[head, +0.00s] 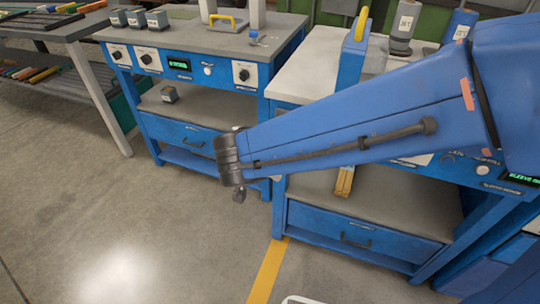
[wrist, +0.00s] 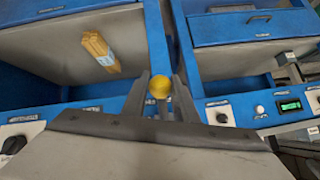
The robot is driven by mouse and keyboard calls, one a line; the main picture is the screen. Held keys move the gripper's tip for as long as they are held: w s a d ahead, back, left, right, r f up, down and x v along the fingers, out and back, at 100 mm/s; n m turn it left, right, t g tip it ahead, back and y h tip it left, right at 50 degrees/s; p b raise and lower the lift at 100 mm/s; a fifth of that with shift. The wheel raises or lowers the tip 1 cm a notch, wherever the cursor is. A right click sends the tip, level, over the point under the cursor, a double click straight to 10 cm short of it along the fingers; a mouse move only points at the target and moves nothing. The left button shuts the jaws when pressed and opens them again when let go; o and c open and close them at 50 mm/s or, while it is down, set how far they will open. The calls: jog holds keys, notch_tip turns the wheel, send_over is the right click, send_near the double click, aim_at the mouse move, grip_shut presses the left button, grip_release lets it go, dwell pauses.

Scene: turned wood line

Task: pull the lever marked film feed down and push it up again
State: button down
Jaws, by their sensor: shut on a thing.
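A round yellow knob (wrist: 159,87) shows in the wrist view, in front of the gap between two blue benches. It looks like a lever's knob; its stem is hidden, and I cannot read a film feed label. My gripper (wrist: 160,93) is shut on the knob, with one dark finger on each side of it.
The left bench (head: 190,137) has dials and a green display. The right bench (head: 400,190) has a wooden bundle (head: 344,182) on its shelf and a drawer (head: 360,235) below. A yellow floor line (head: 267,272) runs in front. Open floor lies at left.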

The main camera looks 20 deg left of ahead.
jog(key=c, duration=1.4)
grip_release()
jog(key=shift+c, duration=0.2)
jog(key=v, duration=1.7)
jog(key=shift+r, duration=0.15)
jog(key=shift+s, duration=0.1)
jog(key=w+d+f+g+h, duration=0.1)
jog(key=w+d, duration=0.2)
jog(key=d, duration=0.5)
jog(key=w+d+f+n+g, duration=0.1)
jog(key=w+d+g, duration=0.15)
jog(key=d, duration=0.55)
jog(key=w+d+f+g+h, duration=0.1)
jog(key=w+d, duration=0.3)
jog(key=d, duration=0.4)
jog(key=s+d+f+n+y, duration=0.1)
jog(key=s+d, duration=0.3)
jog(key=d, duration=0.6)
jog(key=s+d+f+n, duration=0.1)
jog(key=s+d+f, duration=0.2)
jog(key=d, duration=0.7)
jog(key=shift+s+n+y, duration=0.3)
jog(key=shift+s+y, duration=0.1)
jog(key=shift+s, duration=0.45)
